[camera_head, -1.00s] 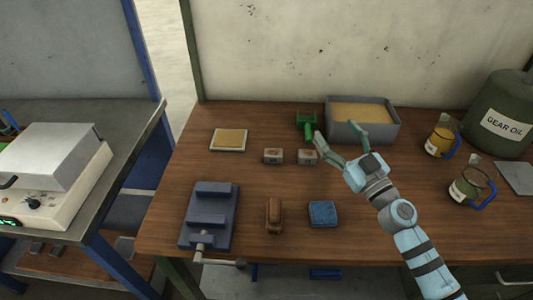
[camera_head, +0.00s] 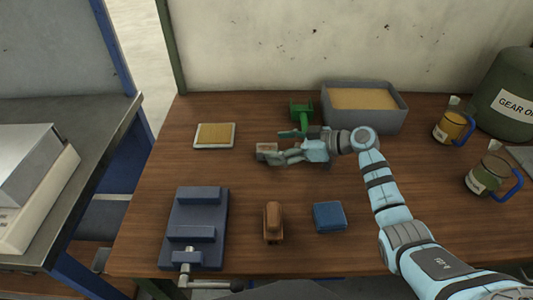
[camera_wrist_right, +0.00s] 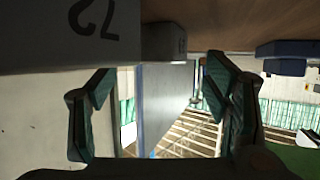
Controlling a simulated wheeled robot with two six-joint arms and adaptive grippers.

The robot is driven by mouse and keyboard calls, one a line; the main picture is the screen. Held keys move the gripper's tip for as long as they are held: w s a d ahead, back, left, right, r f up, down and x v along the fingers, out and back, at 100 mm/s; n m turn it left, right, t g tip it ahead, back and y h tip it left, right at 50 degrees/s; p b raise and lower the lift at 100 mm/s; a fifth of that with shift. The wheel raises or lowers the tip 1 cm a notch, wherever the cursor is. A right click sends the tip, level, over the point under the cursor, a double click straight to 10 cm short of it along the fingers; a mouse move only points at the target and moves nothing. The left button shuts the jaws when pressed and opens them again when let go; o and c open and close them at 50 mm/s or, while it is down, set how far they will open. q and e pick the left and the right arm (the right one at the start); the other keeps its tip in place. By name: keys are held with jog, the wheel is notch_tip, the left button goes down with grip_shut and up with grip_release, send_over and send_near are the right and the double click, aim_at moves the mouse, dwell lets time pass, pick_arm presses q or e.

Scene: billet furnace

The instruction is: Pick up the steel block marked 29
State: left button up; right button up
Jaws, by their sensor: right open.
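Two small grey steel blocks are seen. In the head view, one block (camera_head: 267,151) sits on the table just left of my right gripper (camera_head: 282,147), which covers the place right of it. In the wrist view, inverted, a large near block (camera_wrist_right: 50,35) shows part of a dark number, upside down and cut off; I cannot tell if it reads 29. A smaller block (camera_wrist_right: 163,43) shows beyond it. My right gripper (camera_wrist_right: 160,78) is open, its fingers pointing left, low over the table. I see nothing between its fingertips. My left gripper is not in view.
A green object (camera_head: 301,112) and a grey sand bin (camera_head: 364,120) stand behind the gripper. A blue vise (camera_head: 193,228), brown-handled brush (camera_head: 273,221) and blue pad (camera_head: 329,216) are in front. Mugs stand at right. A tan-topped tile (camera_head: 214,136) lies left.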

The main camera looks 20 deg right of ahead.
jog(key=shift+x, duration=0.95)
jog(key=shift+w+a+f+b, duration=0.2)
jog(key=shift+a+f+b, duration=0.05)
jog(key=shift+a+b, duration=0.1)
grip_shut()
